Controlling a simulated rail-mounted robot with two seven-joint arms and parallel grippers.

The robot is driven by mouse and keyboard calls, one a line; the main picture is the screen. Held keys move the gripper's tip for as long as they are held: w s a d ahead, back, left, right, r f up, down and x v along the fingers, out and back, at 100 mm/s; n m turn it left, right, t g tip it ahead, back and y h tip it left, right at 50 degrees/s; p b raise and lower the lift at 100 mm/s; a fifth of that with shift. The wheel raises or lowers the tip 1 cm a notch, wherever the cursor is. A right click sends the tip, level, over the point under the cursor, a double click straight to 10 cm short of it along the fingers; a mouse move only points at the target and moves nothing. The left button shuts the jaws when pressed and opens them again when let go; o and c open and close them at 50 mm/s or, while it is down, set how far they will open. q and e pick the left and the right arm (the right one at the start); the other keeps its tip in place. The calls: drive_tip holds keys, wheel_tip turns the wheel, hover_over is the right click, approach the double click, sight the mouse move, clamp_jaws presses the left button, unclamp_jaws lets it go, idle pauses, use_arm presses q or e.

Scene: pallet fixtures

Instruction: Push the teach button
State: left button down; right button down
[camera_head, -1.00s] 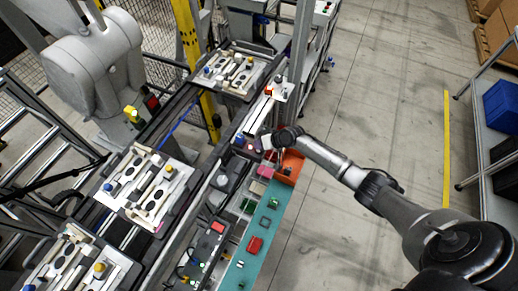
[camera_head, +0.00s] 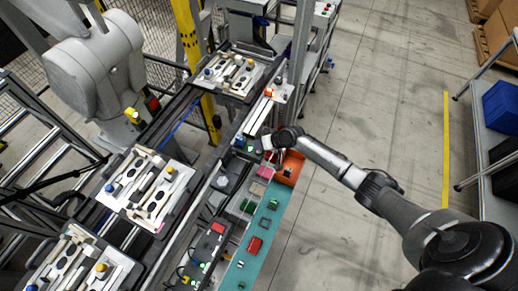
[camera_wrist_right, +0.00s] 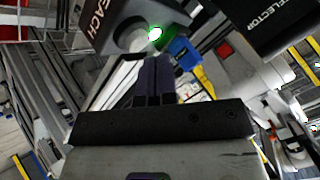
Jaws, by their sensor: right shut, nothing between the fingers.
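In the right wrist view a dark panel with white lettering ending in "EACH" (camera_wrist_right: 97,22) fills the top left. I cannot tell for certain which of these is the teach button. My right gripper (camera_wrist_right: 153,64) is shut and empty, its dark fingertips just below the light. I cannot tell whether they touch anything. In the head view my right gripper (camera_head: 261,144) is small, over the control boxes beside the conveyor. My left gripper is not in view.
In the head view an orange bin (camera_head: 290,169) and a teal strip (camera_head: 247,270) with several small parts lie below the gripper.

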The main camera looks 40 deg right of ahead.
drive_tip(key=shift+r, duration=0.2)
drive_tip(key=shift+r, duration=0.15)
wheel_tip(320, 180, up, 5)
drive_tip(key=p, duration=0.4)
drive_tip(key=shift+p, duration=0.3)
idle(0.4)
